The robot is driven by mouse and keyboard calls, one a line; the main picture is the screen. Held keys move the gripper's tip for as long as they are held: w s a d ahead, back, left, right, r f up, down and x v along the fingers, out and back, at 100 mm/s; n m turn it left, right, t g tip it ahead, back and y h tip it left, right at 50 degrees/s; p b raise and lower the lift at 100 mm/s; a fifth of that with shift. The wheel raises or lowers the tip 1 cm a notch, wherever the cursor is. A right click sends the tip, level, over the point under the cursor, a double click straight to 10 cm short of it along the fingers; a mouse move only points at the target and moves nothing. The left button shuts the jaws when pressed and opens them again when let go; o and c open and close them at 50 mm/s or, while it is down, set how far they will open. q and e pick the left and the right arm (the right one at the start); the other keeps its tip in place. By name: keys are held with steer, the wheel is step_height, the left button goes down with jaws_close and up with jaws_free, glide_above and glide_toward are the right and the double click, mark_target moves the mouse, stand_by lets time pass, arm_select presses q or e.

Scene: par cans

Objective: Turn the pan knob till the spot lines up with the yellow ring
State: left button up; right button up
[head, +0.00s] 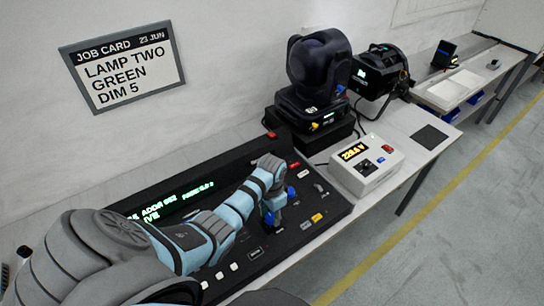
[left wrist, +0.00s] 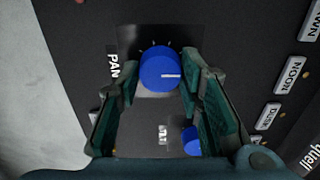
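In the left wrist view the blue pan knob (left wrist: 160,68) has a white pointer line facing right and lies beside a "PAN" label (left wrist: 113,70). My left gripper (left wrist: 160,78) is open, with one finger on each side of the knob and slim gaps showing. In the head view my left gripper (head: 274,204) reaches down over the black console (head: 330,210). A blue knob (head: 291,191) shows right beside it; I cannot tell which knob this is. My right gripper is not in view. I see no light spot or yellow ring.
A second blue knob (left wrist: 191,141) sits close to my right finger. Labelled buttons (left wrist: 291,75) line the console's right side. Behind stand a black moving-head lamp (head: 318,70), another lamp (head: 380,70) and a white box with a display (head: 367,165). A job card (head: 122,68) hangs on the wall.

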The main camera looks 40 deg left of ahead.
arm_select(q)
steer(key=shift+n, duration=0.4)
steer(key=shift+c, duration=0.3)
steer(key=n, duration=0.3)
steer(key=shift+n, duration=2.2)
steer(key=o, duration=1.2)
steer(key=shift+c, duration=0.2)
steer(key=shift+s+r, duration=0.1)
